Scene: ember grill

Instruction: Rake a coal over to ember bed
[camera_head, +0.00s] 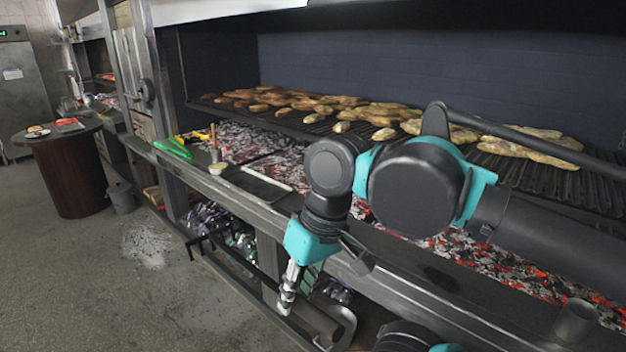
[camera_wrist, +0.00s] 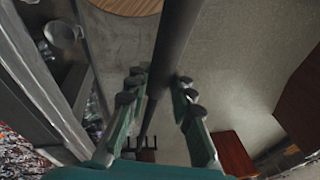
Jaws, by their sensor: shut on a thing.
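My gripper (camera_wrist: 159,80) is shut on a long dark rod (camera_wrist: 172,45), which runs between its green fingers in the wrist view. The rod looks like a rake handle, but I cannot make out a rake head. In the head view my gripper (camera_head: 305,277) hangs below my arm, in front of the grill's front ledge. The ember bed (camera_head: 500,262) glows red among grey and black coals under the grate. Its left part (camera_head: 268,143) looks greyer. My arm covers the middle of the bed. I cannot pick out a single separate coal.
The grill grate (camera_head: 510,172) holds several long browned pieces of food (camera_head: 382,134). On the front ledge (camera_head: 420,290) are a dark tray (camera_head: 250,184), a cup with a brush (camera_head: 217,167) and a green item (camera_head: 172,149). A round table (camera_head: 70,170) stands left; the floor (camera_head: 130,290) is largely clear.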

